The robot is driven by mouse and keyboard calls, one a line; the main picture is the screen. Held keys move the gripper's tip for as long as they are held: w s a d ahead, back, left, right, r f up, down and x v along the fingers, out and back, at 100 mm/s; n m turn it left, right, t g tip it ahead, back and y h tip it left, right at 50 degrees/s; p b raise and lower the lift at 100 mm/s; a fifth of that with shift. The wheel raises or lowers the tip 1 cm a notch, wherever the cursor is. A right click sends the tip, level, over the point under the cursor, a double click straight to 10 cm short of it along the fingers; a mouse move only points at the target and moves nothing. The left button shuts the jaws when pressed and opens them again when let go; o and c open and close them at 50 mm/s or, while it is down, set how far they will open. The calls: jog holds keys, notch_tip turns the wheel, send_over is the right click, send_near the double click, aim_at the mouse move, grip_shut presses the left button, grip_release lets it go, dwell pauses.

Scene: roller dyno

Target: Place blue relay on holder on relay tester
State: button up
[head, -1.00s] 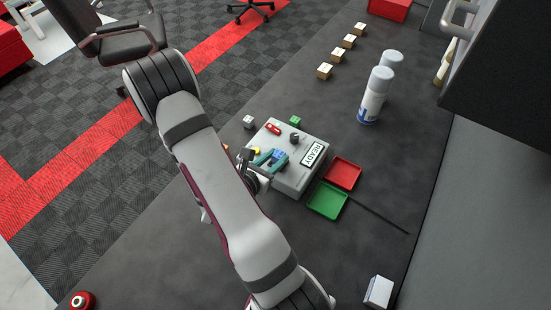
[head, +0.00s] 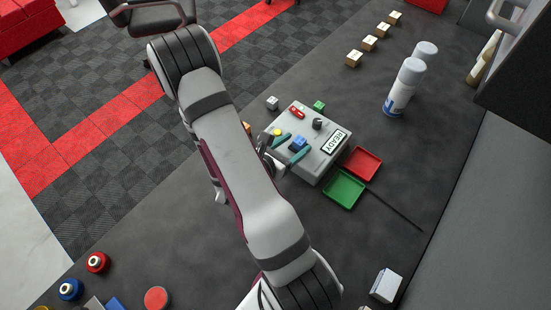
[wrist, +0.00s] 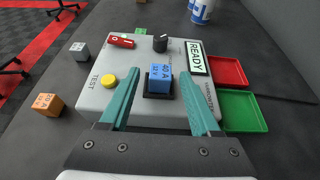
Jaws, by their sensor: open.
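The blue relay (wrist: 160,79) sits in the dark holder (wrist: 148,95) on top of the grey relay tester (wrist: 100,99). The relay looks upright in the wrist view. In the head view the blue relay (head: 298,143) shows on the tester (head: 322,163). My gripper (wrist: 160,98) is open, with its teal fingers apart on either side of the relay and a visible gap to each side. In the head view my gripper (head: 291,149) is over the tester's near-left part, and my arm hides some of that side.
The tester carries a yellow button (wrist: 109,82), a red switch (wrist: 121,41), a black knob (wrist: 160,43) and a READY display (wrist: 195,57). Red (wrist: 228,72) and green (wrist: 243,111) trays lie to its right. An orange cube (wrist: 47,104) and grey cube (wrist: 79,50) are left.

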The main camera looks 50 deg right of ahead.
jog(key=a+r, duration=0.2)
jog(key=a, duration=1.4)
jog(key=s+a+r+m+g+y, duration=0.3)
jog(key=s+r+m+g+y, duration=0.3)
jog(key=m, duration=0.8)
jog(key=a+r+m+t+y, duration=0.3)
jog(key=a+m+y, duration=0.1)
jog(key=a, duration=0.2)
jog(key=s+a+r+m+t+y, duration=0.1)
jog(key=a+r+m+t+y, duration=0.1)
jog(key=a+r+m+y, duration=0.2)
jog(key=shift+s+a+r+m+t+y, duration=0.35)
jog(key=shift+a+m+y, duration=0.35)
jog(key=shift+a, duration=0.5)
jog(key=shift+w+f, duration=0.1)
